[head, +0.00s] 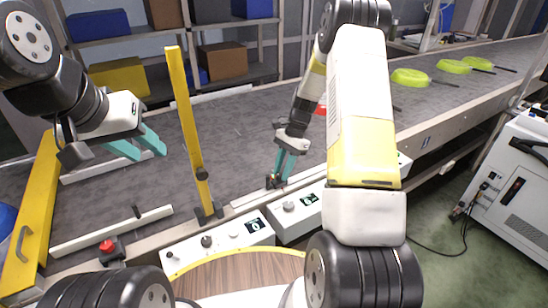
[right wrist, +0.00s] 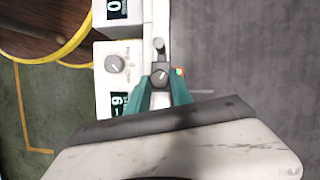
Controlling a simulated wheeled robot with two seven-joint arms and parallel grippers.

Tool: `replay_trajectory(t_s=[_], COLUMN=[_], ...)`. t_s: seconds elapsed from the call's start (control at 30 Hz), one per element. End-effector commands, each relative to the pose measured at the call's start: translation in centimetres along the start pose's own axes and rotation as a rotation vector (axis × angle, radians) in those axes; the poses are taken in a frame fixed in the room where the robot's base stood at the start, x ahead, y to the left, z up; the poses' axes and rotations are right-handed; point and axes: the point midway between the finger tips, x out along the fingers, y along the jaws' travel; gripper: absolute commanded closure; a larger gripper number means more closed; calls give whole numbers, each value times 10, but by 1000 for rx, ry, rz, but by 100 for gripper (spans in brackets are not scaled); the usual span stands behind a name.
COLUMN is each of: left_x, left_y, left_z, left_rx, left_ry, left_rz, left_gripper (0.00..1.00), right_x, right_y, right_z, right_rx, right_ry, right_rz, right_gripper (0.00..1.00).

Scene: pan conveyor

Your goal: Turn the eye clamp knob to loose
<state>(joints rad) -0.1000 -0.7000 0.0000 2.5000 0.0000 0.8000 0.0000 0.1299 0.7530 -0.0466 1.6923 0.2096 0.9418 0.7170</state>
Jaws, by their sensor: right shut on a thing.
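The eye clamp knob (right wrist: 160,72) is a small grey round knob on the bracket at the conveyor's near rail, seen in the right wrist view. My right gripper (right wrist: 161,82) has its two teal fingers around the knob, one on each side. In the head view, my right gripper (head: 281,180) points down at the rail, where the fingers hide most of the knob. The knob's exact turn angle is hard to read. My left gripper (head: 139,149) is open and empty above the left part of the belt.
White control boxes with dials and displays (head: 220,240) line the conveyor's near side. A yellow post (head: 187,130) stands between my arms. A red button (head: 107,246) is at the left. Green pans (head: 410,77) lie on the belt at the far right. A round wooden-topped table (head: 235,272) is in front.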

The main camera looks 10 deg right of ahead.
Motion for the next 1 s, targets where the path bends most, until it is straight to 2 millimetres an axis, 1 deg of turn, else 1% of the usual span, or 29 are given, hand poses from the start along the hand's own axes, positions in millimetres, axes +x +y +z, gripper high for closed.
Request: replay_trajectory(t_s=[0.2,0.5,0.73,1.0], left_x=[0,0,0,0], left_y=[0,0,0,0], left_z=[0,0,0,0], left_rx=[0,0,0,0], left_ry=[0,0,0,0], left_rz=[0,0,0,0], left_gripper=[64,64,64,64], right_x=[0,0,0,0], right_y=[-3,-5,-5,-5], right_z=[0,1,1,2], right_rx=[-184,-376,-457,-487], right_ry=[1,1,1,1], right_rz=[74,153,186,200], right_gripper=[100,100,100,100])
